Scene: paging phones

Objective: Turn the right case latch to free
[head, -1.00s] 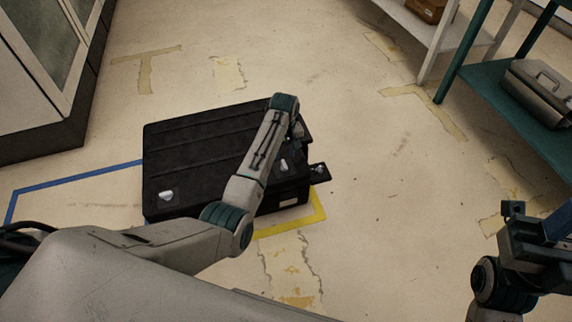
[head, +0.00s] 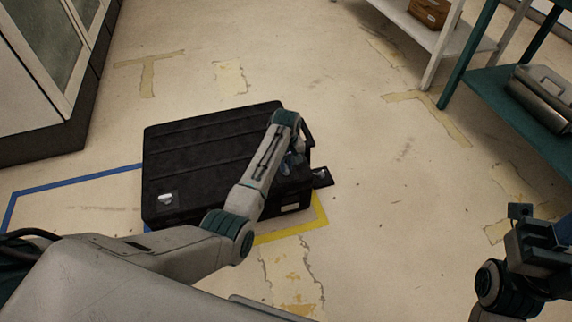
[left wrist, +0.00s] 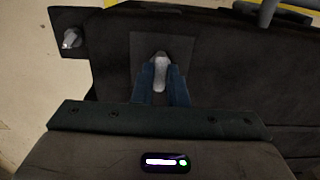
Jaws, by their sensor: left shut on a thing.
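A black case (head: 205,150) lies flat on the floor, with ridges across its lid. Its left latch (head: 166,199) is a small silver knob on a plate at the near left corner. The right latch (left wrist: 160,66) is a silver knob on a square dark plate in the left wrist view. My left gripper (left wrist: 162,84) has its two blue fingers closed about this knob, one on each side. In the head view my left arm partly hides the left gripper (head: 291,163) and that latch. My right gripper (head: 522,214) is partly in view at the lower right, away from the case.
A small tab with a silver knob (head: 322,177) sticks out from the case's right side. Blue and yellow tape marks the floor around the case. A green shelf (head: 500,85) with a metal box (head: 545,100) stands at the right. The floor between is clear.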

